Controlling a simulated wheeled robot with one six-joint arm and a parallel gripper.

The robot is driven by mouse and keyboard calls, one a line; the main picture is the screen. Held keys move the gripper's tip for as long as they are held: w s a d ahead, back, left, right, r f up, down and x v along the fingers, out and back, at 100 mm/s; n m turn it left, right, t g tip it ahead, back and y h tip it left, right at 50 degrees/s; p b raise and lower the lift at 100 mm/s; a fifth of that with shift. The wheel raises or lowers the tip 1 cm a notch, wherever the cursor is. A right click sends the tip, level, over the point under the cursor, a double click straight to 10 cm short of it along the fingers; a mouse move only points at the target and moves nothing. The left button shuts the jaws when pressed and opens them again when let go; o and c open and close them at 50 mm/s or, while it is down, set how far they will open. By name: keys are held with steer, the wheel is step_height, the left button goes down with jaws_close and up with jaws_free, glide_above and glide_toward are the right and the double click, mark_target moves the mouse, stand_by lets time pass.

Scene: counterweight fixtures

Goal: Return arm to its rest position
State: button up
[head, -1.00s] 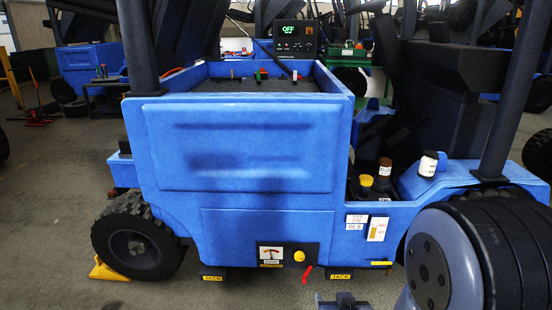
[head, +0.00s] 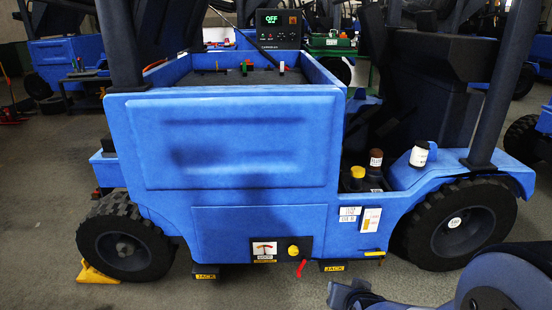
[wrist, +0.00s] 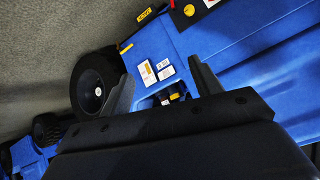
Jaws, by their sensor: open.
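My gripper (wrist: 163,68) shows in the wrist view with its two dark fingers spread apart and nothing between them. In the head view, part of my arm fills the lower right corner, and a dark grey end piece shows at the bottom edge, cut off by the frame. The blue vehicle (head: 240,150) stands in front of me. In the wrist view its blue side (wrist: 225,45) appears tilted beyond the fingers, with white labels (wrist: 147,73) and a black wheel (wrist: 92,85). No contact between fingers and vehicle is visible.
A yellow wedge (head: 97,274) sits at the left wheel (head: 125,245). A display reading OFF (head: 278,28) is behind. Grey floor (head: 230,292) is open in front.

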step_height(320, 180, up, 9)
steer(key=w+a+n+t+p, duration=0.1)
steer(key=w+n+t, duration=0.1)
steer(key=shift+w+a+r+y+p, duration=0.15)
steer(key=shift+w+a+y+p, duration=0.15)
steer(key=shift+a, duration=0.1)
steer(key=shift+s, duration=0.1)
stand_by(0.9)
step_height(320, 180, down, 12)
steer(key=s+d+g+b, duration=0.1)
steer(key=s+d+b, duration=0.1)
steer(key=shift+s+f+g, duration=0.2)
steer(key=shift+s+g, duration=0.1)
steer(key=shift+s, duration=0.1)
steer(key=shift+r, duration=0.1)
